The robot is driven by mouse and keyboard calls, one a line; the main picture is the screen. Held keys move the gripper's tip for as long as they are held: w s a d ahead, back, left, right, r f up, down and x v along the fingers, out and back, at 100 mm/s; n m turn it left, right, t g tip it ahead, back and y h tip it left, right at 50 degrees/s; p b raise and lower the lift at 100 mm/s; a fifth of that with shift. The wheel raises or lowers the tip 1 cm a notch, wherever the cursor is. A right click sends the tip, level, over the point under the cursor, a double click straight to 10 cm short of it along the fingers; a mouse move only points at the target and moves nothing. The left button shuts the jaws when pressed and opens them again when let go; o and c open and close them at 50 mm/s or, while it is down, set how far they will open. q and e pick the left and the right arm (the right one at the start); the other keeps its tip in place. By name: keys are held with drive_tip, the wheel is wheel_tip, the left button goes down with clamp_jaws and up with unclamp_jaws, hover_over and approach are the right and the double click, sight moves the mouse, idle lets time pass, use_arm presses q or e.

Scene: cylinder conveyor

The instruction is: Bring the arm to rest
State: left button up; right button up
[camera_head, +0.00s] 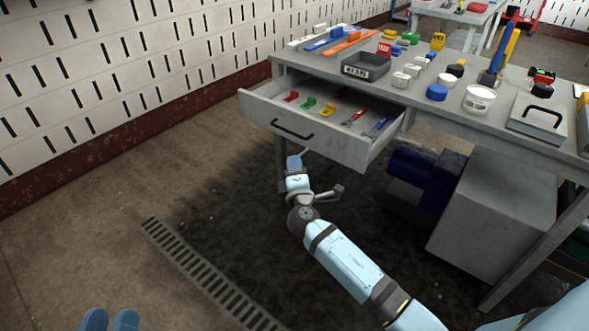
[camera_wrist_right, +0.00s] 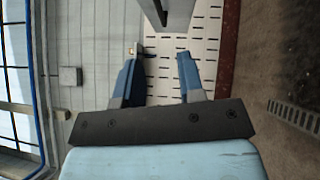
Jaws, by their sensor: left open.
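My right arm comes in from the lower right in the head view, and its gripper (camera_head: 294,162) is beside the front of the open drawer (camera_head: 330,148), near its lower left. In the right wrist view its two blue fingers (camera_wrist_right: 160,75) stand apart with nothing between them. I cannot tell whether it touches the drawer.
The grey workbench (camera_head: 440,112) carries a grey bin (camera_head: 366,66), white and blue cylinders and tools. The drawer holds small coloured parts. A grey cabinet (camera_head: 490,215) and a blue motor-like unit (camera_head: 425,175) are under the bench. The floor at left is clear.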

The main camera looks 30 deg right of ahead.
idle(0.4)
use_arm(q)
drive_tip(key=s+a+r+g+y+p, duration=0.4)
drive_tip(key=a+r+g+y+p, duration=0.2)
drive_tip(key=p, duration=3.2)
drive_tip(key=shift+a+g, duration=0.3)
drive_tip(key=shift+a, duration=0.65)
use_arm(e)
drive_tip(key=s+a+r+m+g+y, duration=0.2)
drive_tip(key=s+r, duration=0.4)
drive_tip(key=s, duration=0.4)
drive_tip(key=s+a+r+m+g+y, duration=0.2)
drive_tip(key=s+a+r+m+y, duration=0.2)
drive_tip(key=s, duration=0.7)
drive_tip(key=s+a+r+m+g+y, duration=0.3)
drive_tip(key=s+r, duration=0.5)
drive_tip(key=s, duration=0.3)
drive_tip(key=a+m+y, duration=0.1)
drive_tip(key=a+m, duration=0.1)
drive_tip(key=m, duration=0.1)
drive_tip(key=shift+s+a, duration=0.15)
drive_tip(key=shift+s, duration=0.1)
